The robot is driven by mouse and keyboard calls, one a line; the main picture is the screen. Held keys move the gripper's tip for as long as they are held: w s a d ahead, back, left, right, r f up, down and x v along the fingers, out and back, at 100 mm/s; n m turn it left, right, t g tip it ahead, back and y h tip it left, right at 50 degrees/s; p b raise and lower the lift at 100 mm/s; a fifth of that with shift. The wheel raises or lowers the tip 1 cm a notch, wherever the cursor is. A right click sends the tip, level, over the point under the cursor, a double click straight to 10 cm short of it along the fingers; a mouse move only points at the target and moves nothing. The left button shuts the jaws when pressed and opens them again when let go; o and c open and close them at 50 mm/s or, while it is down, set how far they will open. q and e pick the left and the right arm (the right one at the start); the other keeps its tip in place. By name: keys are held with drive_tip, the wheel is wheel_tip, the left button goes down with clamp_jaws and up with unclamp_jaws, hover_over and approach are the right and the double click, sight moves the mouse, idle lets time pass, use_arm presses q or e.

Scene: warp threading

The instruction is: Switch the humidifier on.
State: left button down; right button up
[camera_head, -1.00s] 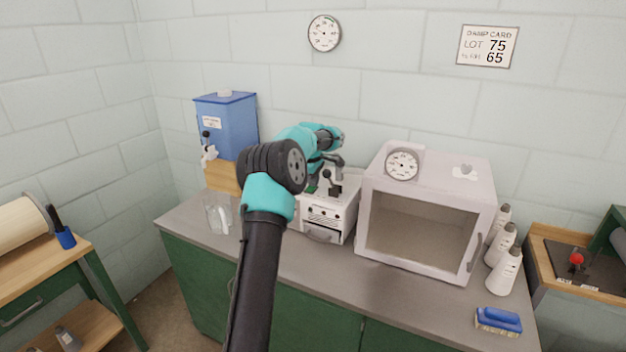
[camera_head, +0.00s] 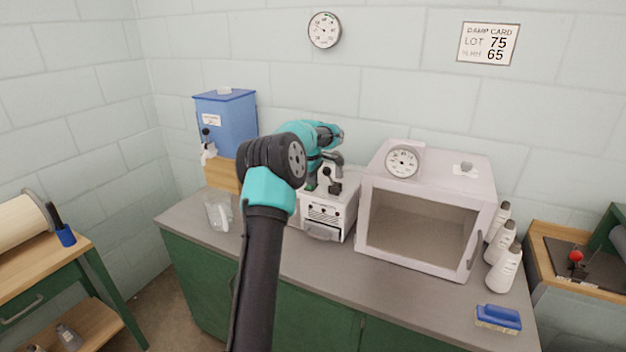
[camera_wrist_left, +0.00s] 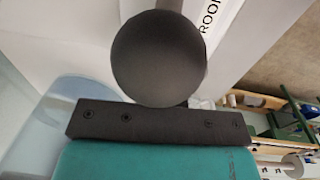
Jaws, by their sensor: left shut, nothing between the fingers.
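A white box-shaped appliance (camera_head: 325,216), which looks like the humidifier, stands on the grey counter between my left arm and the pale cabinet. Its front has dark marks and a curved handle or lip low down. My left gripper (camera_head: 325,184) is shut and empty, pointing down at the top of this appliance; whether it touches cannot be told. My arm hides the appliance's left side, and no switch can be made out clearly. In the left wrist view a dark round shape fills the middle, with a white surface with lettering (camera_wrist_left: 212,22) behind it. My right gripper is not in view.
A pale cabinet (camera_head: 484,180) with a dial stands close on the right. A blue tank (camera_head: 228,125) with a tap and a clear jug (camera_head: 218,212) are on the left. White bottles (camera_head: 507,268) and a blue brush (camera_head: 498,317) are at the right. The front counter is clear.

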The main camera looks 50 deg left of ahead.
use_arm(q)
drive_tip(key=shift+r, duration=0.1)
idle(0.3)
wheel_tip(320, 180, up, 14)
drive_tip(key=s, duration=0.2)
drive_tip(key=shift+d, duration=0.45)
drive_tip(key=shift+w+a, duration=0.35)
drive_tip(key=shift+w, duration=0.3)
drive_tip(key=shift+f, duration=0.25)
approach(309, 189)
drive_tip(key=w+f, duration=0.1)
drive_tip(key=f, duration=0.1)
drive_tip(key=w+a+f, duration=0.1)
drive_tip(key=f, duration=0.1)
drive_tip(key=w+a+f, duration=0.1)
drive_tip(key=w+f, duration=0.1)
drive_tip(key=f, duration=0.1)
